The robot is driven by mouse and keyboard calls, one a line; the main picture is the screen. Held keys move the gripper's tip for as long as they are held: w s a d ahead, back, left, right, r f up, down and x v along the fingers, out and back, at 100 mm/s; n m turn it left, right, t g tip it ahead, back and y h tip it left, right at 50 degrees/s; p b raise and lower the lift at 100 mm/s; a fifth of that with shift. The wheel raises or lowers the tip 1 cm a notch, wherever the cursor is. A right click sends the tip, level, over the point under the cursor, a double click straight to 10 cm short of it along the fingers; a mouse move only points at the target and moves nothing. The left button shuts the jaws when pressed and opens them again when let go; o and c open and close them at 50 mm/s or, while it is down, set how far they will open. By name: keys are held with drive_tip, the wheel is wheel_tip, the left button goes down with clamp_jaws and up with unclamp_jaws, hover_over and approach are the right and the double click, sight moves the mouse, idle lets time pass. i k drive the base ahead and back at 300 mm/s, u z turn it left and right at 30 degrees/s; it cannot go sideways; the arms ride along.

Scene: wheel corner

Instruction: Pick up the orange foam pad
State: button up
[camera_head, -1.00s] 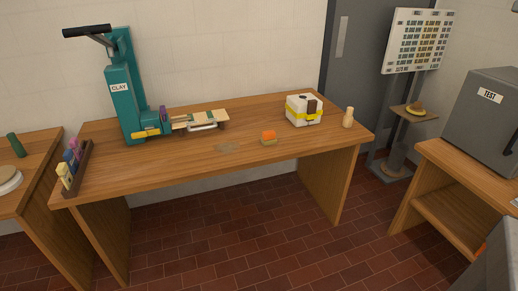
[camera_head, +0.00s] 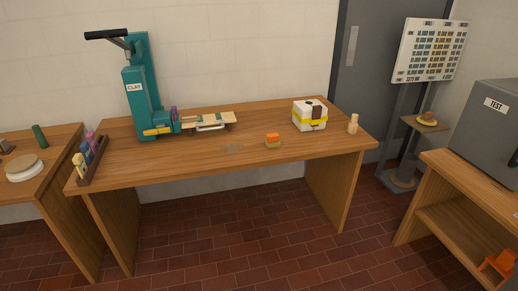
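A small block with an orange top (camera_head: 272,136) and a tan lower part sits on the wooden table (camera_head: 190,173), right of the middle and close to the front edge. It looks like the orange foam pad. I cannot tell whether the tan part belongs to it or is a separate piece under it. Its top is uncovered and nothing touches it from the sides. My gripper is out of view.
A teal machine labelled CLAY (camera_head: 140,90) stands behind left, a white box with yellow band (camera_head: 309,116) and a tan peg-like figure (camera_head: 353,123) to the right. A rack (camera_head: 93,165) is at the left end. An orange item (camera_head: 498,263) shows on the right-hand shelf. Brick floor is clear in front.

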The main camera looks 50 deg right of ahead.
sight(273, 140)
drive_tip(key=z, duration=0.15)
drive_tip(key=i, duration=0.95)
drive_tip(key=u, duration=0.15)
drive_tip(key=k, duration=0.9)
drive_tip(key=z, duration=0.2)
drive_tip(key=i, duration=0.45)
drive_tip(key=u, duration=0.05)
